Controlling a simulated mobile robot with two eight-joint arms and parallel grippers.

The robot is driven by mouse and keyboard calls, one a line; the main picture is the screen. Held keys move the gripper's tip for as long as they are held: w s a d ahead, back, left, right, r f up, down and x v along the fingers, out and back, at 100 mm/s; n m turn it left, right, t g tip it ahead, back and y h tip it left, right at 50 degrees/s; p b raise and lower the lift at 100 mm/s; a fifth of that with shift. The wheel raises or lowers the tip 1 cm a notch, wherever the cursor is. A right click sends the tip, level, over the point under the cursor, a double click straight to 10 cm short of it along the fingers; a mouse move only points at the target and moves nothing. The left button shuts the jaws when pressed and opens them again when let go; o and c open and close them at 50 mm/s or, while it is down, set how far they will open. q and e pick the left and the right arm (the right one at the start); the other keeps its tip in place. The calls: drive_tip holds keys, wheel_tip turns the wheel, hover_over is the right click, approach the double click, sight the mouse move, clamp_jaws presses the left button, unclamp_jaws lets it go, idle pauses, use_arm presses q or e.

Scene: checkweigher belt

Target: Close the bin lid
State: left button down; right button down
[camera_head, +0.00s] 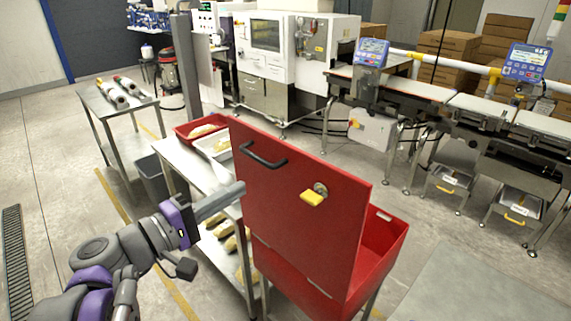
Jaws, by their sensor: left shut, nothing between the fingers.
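The red bin (388,240) stands on legs at the centre right, its opening partly showing behind the lid. Its red lid (290,225) is raised, standing steeply upright on the near left side of the bin. The lid carries a black handle (263,155) at its upper left and a yellow latch or padlock (312,196) on a round fitting. My left gripper (238,188) is shut and empty, its tips close to the lid's left edge below the handle; I cannot tell whether they touch it. My right gripper is not in view.
A steel table (178,156) with a red tray (188,132) and a white tray (205,148) stands behind my left gripper, with wrapped items on its lower shelf. A grey waste bin (150,178) is left of it. The checkweigher belt (480,110) runs at the right. Floor between is clear.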

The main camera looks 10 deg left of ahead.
sight(297, 154)
use_arm(q)
drive_tip(key=x, duration=1.4)
drive_tip(key=shift+r+p, duration=0.3)
drive_tip(key=shift+p, duration=0.05)
